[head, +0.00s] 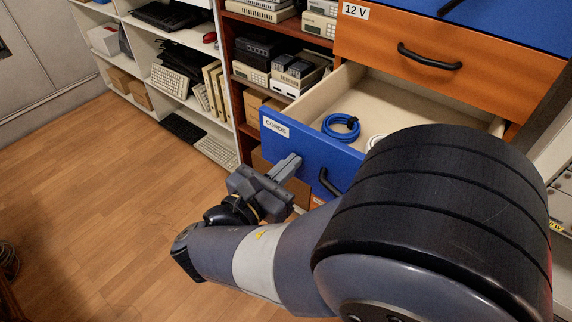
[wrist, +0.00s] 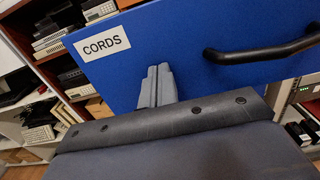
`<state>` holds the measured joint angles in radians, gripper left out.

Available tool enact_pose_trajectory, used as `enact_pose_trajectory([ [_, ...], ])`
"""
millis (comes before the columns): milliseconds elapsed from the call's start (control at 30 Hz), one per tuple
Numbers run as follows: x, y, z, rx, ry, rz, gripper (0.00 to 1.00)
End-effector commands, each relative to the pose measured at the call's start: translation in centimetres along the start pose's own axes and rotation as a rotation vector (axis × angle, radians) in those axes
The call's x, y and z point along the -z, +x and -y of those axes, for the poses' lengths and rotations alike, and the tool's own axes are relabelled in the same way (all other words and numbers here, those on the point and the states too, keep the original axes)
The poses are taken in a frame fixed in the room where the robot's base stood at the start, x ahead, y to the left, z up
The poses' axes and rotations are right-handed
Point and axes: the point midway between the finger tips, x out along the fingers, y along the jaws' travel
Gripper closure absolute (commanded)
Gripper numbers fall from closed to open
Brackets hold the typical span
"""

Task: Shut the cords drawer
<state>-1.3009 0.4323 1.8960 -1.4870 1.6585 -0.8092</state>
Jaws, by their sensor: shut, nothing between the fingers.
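The cords drawer (head: 305,146) is pulled open, with a blue front, a white CORDS label and a black handle (head: 329,183). A coiled blue cord (head: 341,127) lies inside; a white item beside it is partly hidden by my arm. My gripper (head: 292,160) is shut and empty, its fingertips at the outer face of the drawer front, left of the handle. In the wrist view the shut fingers (wrist: 158,72) point at the blue front (wrist: 185,50), below and right of the label (wrist: 102,43). I cannot tell whether they touch it.
Above is an orange drawer (head: 450,60) labelled 12 V, which looks shut. Shelves with boxes and devices (head: 275,60) stand to the left, and a white shelf unit (head: 180,60) with keyboards beyond. The wooden floor (head: 100,190) at left is clear.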

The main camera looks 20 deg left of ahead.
Motion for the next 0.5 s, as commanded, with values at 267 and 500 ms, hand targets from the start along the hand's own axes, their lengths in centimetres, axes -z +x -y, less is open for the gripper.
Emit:
enact_pose_trajectory([
  [267,-0.2,5.5,0.2,0.010,-0.002,0.000,1.00],
  [500,0.0,12.1,0.3,0.011,-0.001,0.000,1.00],
])
